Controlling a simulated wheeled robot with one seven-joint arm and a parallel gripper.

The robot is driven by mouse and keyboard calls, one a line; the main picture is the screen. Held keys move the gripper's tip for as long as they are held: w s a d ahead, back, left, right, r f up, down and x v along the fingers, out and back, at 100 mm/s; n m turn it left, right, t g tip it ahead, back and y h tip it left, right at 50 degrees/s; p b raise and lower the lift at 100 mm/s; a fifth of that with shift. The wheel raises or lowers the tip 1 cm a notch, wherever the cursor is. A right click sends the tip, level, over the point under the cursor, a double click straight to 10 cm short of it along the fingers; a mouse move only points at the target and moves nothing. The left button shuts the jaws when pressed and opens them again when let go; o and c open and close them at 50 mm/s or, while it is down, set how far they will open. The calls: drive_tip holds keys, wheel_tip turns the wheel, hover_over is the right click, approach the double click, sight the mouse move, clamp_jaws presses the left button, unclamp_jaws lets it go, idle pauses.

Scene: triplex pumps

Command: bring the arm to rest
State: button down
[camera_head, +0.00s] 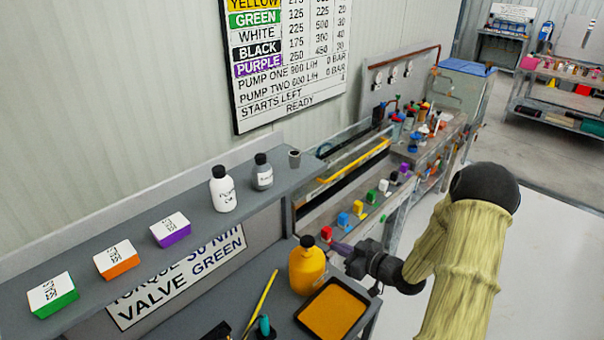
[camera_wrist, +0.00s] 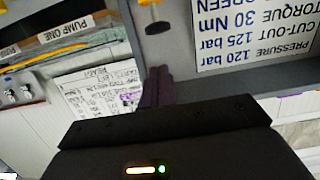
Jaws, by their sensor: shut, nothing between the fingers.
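My arm, in a yellow-green sleeve with a black rounded joint, reaches in from the right of the head view. My gripper (camera_head: 335,246) is above the right end of the bench, close beside the yellow bottle (camera_head: 307,268) in the picture. In the wrist view the dark fingers of my gripper (camera_wrist: 158,72) lie together, with nothing seen between them. A red item (camera_head: 326,233) shows just beyond the fingertips; I cannot tell the gap in depth.
An orange-lined tray (camera_head: 332,312) lies on the bench below my gripper. A shelf (camera_head: 95,225) holds boxes, a white bottle (camera_head: 222,190) and a grey bottle (camera_head: 262,172). A pump bench (camera_head: 400,190) with coloured blocks stands beyond. Open floor (camera_head: 540,250) lies to the right.

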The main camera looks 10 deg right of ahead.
drive_tip(key=s+a+r+m+g+h, duration=0.2)
drive_tip(key=s+r+g+h, duration=0.1)
drive_tip(key=s, duration=0.3)
drive_tip(key=s+a+r+m+g+h, duration=0.2)
drive_tip(key=s+r+g+h, duration=0.1)
drive_tip(key=s, duration=0.4)
drive_tip(key=s+a+r+m+g+h, duration=0.2)
drive_tip(key=s+r+m+g+h, duration=0.1)
drive_tip(key=s, duration=0.4)
drive_tip(key=shift+s+a+g, duration=0.2)
drive_tip(key=shift+a+g, duration=0.05)
drive_tip(key=shift+g, duration=0.05)
drive_tip(key=shift+a, duration=0.1)
